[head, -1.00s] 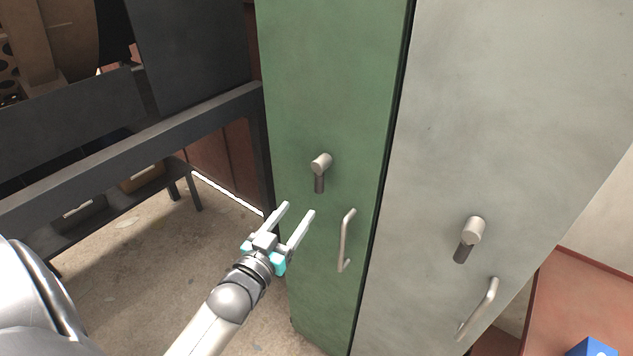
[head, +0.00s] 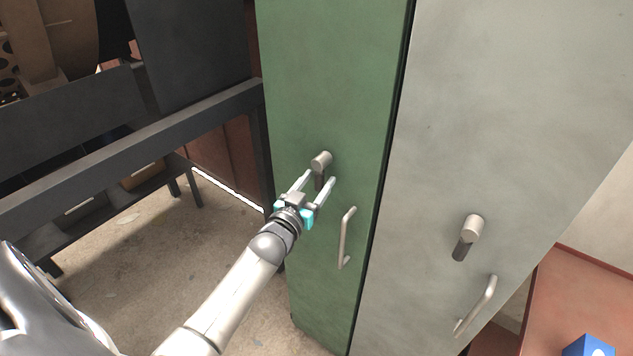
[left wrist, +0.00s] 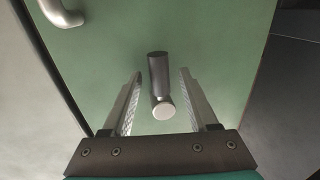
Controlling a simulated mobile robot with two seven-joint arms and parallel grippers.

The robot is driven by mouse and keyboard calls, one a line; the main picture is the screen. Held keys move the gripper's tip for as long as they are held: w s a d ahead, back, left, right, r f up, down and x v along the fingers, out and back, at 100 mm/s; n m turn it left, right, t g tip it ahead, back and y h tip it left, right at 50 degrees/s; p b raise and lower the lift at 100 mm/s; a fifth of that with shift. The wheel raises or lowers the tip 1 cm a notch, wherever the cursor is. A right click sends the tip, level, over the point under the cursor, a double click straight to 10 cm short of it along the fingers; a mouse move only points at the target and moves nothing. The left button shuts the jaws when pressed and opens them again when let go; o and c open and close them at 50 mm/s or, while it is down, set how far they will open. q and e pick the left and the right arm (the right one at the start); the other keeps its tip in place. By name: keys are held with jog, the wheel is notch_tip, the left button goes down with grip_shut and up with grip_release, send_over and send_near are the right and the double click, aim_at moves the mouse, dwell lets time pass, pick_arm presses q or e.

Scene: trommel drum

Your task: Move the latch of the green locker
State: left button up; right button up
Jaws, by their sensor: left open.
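The green locker (head: 330,90) stands upright in the middle of the head view, its door facing me. Its latch (head: 320,162) has a pale round knob with a dark lever hanging down. My left gripper (head: 321,178) is open, with its fingertips at the latch's dark lever. In the left wrist view the latch (left wrist: 159,84) lies between the two open fingers of the gripper (left wrist: 160,95), with gaps showing on both sides. The locker's bar handle (head: 345,238) is to the lower right of the latch. My right gripper is out of view.
A grey locker (head: 490,120) with its own latch (head: 468,236) and handle (head: 477,307) stands directly to the right. A dark metal frame (head: 130,140) is at the left. A blue object (head: 588,347) rests on a red surface (head: 590,300) at lower right.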

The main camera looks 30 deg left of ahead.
pick_arm(q)
grip_shut()
dwell(0.4)
dwell(1.0)
